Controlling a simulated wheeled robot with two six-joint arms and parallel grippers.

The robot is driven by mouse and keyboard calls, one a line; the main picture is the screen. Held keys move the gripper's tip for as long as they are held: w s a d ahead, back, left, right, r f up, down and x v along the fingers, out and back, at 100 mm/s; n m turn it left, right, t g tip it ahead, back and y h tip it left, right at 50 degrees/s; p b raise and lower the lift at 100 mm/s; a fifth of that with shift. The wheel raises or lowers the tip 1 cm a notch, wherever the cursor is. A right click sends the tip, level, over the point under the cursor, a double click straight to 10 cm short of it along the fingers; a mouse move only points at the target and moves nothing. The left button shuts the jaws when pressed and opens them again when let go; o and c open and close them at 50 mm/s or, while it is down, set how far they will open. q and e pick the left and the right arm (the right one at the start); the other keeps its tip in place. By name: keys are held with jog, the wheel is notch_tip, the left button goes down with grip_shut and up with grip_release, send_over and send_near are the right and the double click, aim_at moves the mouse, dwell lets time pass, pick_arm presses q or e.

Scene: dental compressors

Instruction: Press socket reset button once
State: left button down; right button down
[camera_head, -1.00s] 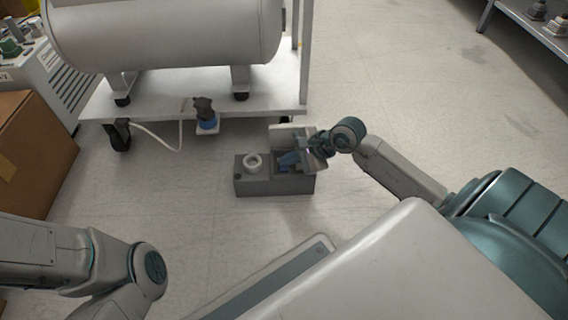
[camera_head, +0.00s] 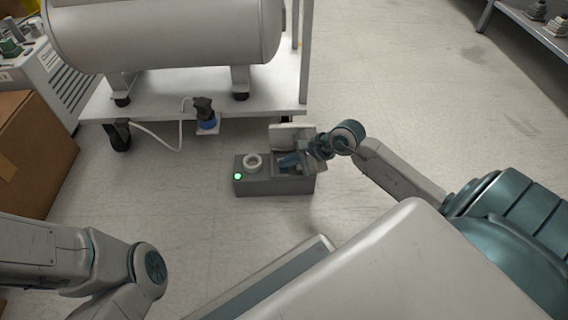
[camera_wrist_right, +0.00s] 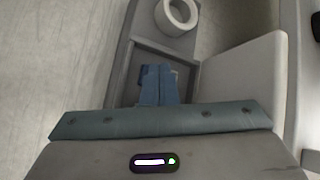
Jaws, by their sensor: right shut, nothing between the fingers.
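The grey socket box (camera_head: 275,186) stands on the floor in front of the cart. A white round socket (camera_head: 253,163) sits on its top, and a small lamp (camera_head: 238,176) at its left glows green. A light flap (camera_head: 290,137) stands open at the back right, over a recess. My right gripper (camera_head: 287,160) is shut and empty, its fingertips at the recess. In the right wrist view its blue fingers (camera_wrist_right: 158,84) reach into the recess beside the flap (camera_wrist_right: 245,75). The reset button itself is hidden. My left arm shows at lower left, its gripper out of view.
A wheeled cart (camera_head: 190,96) with a large tank (camera_head: 165,35) stands behind the box. A blue and black plug (camera_head: 206,117) with a white cable is by the cart's front edge. A cardboard box (camera_head: 30,150) is at the left.

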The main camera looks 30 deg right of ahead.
aim_at(288, 168)
dwell(0.4)
jog(key=shift+r+p, duration=0.6)
jog(key=shift+r, duration=0.2)
jog(key=shift+r+p, duration=1.75)
jog(key=shift+r, duration=0.75)
